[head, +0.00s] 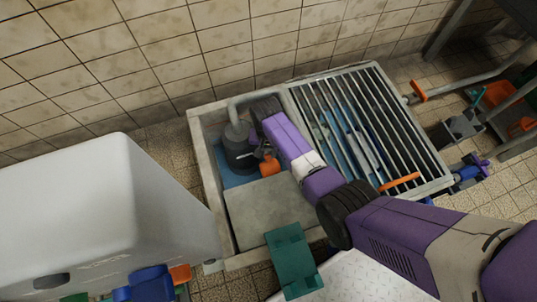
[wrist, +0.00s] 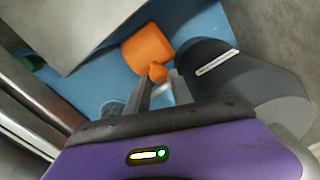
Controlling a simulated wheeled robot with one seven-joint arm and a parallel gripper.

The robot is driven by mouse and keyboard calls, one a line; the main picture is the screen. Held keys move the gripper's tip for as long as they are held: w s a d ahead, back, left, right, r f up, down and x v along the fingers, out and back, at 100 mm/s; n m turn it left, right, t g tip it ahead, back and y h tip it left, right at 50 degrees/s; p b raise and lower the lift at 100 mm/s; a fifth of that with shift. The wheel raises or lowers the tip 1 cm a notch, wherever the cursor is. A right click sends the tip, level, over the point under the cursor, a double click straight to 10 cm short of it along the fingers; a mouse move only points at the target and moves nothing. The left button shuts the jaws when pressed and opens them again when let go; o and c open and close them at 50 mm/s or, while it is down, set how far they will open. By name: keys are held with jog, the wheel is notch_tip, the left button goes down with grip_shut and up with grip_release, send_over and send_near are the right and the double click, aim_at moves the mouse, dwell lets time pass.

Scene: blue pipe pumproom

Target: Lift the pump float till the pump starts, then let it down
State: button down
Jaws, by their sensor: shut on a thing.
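The orange pump float (head: 269,167) is in the open part of the sump, beside the dark grey pump (head: 238,150). In the wrist view the float (wrist: 147,46) is an orange block with a small rounded knob toward me. My gripper (wrist: 163,80) is shut on the knob, one finger on each side. In the head view my gripper (head: 261,152) is mostly hidden behind my purple arm. The pump (wrist: 245,85) is close on the right in the wrist view, with a pale label strip. Blue water lies below the float; I cannot tell whether the float touches it.
A grey slab (head: 265,208) covers the near part of the sump. A metal bar grating (head: 350,110) covers the right part. A large white tank (head: 90,215) stands at left, and a tiled wall (head: 160,60) rises behind.

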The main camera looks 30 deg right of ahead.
jog(key=shift+w+r+p, duration=0.4)
jog(key=shift+w+r, duration=0.75)
jog(key=shift+w+a+r, duration=0.1)
jog(key=shift+w, duration=0.05)
jog(key=shift+a, duration=0.1)
jog(key=c, duration=1.2)
grip_release()
notch_tip(320, 180, up, 8)
jog(key=p, duration=0.4)
jog(key=shift+s+d, duration=0.2)
